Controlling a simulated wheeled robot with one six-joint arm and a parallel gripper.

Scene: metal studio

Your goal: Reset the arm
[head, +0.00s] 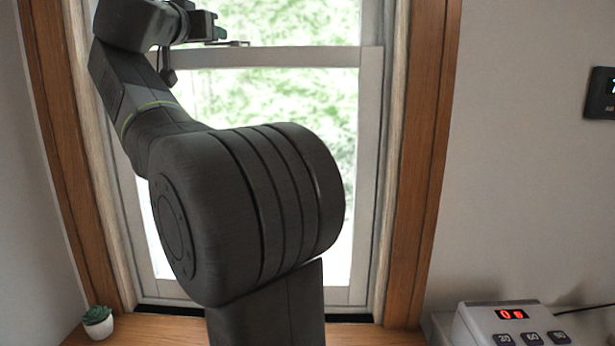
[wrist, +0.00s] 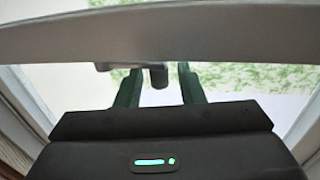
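My arm rises in front of a window in the head view, bent up and to the left. My gripper (head: 222,39) is at the top left of the window, close to the sash rail (head: 275,57). In the wrist view my gripper (wrist: 160,70) shows two dark green fingers set well apart, so it is open. A small grey fitting (wrist: 158,77) shows between the fingers, below the pale rail (wrist: 160,32). I see gaps on both sides of it; whether it touches either finger at the tips is unclear.
Wooden window trim (head: 424,150) stands on both sides. A small potted succulent (head: 98,322) is on the sill at lower left. A white device with a red display (head: 512,322) sits at lower right, and a dark panel (head: 602,93) is on the right wall.

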